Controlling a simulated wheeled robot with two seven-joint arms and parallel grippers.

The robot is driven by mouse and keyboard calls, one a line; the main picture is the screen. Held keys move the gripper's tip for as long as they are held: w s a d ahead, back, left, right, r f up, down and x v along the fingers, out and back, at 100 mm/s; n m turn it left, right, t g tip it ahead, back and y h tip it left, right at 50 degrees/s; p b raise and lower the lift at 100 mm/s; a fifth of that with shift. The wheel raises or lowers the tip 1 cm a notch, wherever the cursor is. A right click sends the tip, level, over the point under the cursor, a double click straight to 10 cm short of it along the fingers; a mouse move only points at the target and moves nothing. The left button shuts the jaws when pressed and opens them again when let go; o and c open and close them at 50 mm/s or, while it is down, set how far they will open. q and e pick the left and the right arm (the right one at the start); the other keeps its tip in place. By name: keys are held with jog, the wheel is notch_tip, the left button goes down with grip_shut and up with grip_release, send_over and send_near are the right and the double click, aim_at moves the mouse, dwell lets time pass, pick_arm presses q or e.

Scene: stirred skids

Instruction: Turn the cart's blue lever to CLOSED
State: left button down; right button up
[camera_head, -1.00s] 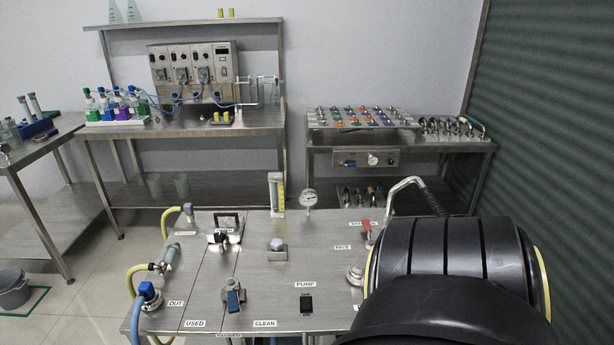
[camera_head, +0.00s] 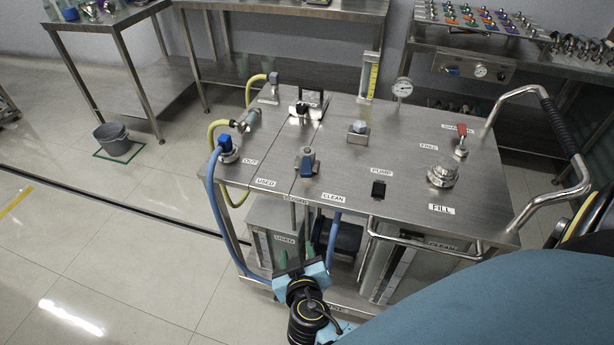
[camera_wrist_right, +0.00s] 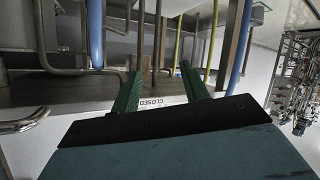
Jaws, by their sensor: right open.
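The steel cart (camera_head: 400,180) fills the middle of the head view. A small valve with a blue lever (camera_head: 306,169) stands on its top near the front edge, between the USED and CLEAN labels; the blue handle points toward the front edge. A small label, unreadable in the head view, is on the edge below it. My right gripper (camera_head: 296,254) is in front of the cart, below the top's edge and apart from the lever. In the right wrist view its green fingers (camera_wrist_right: 163,90) are apart and empty; a CLOSED label (camera_wrist_right: 150,104) shows between them. My left gripper is out of view.
A blue hose (camera_head: 228,225) hangs at the cart's left front. A front rail (camera_head: 420,246) and a bent handle (camera_head: 578,180) stick out at the right. A red lever (camera_head: 462,131) is at the back right. Floor at left is open, with a bucket (camera_head: 112,138).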

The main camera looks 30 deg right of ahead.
aim_at(307, 163)
notch_tip(307, 163, up, 15)
jog(key=w+d+m+t+h+b, duration=0.1)
jog(key=d+m+t+h, duration=0.2)
jog(key=m+h, duration=0.2)
jog(key=x, duration=0.6)
jog(key=shift+w+a, duration=0.15)
jog(key=x, duration=0.2)
jog(key=p+x, duration=0.1)
jog(key=x, duration=0.2)
jog(key=shift+w+f, duration=0.25)
jog(key=shift+w+d, duration=0.45)
jog(key=shift+d, duration=0.05)
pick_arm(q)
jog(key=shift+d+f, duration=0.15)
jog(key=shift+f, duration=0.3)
pick_arm(e)
jog(key=c, duration=0.9)
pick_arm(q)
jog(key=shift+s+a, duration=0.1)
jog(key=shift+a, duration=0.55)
pick_arm(e)
grip_shut()
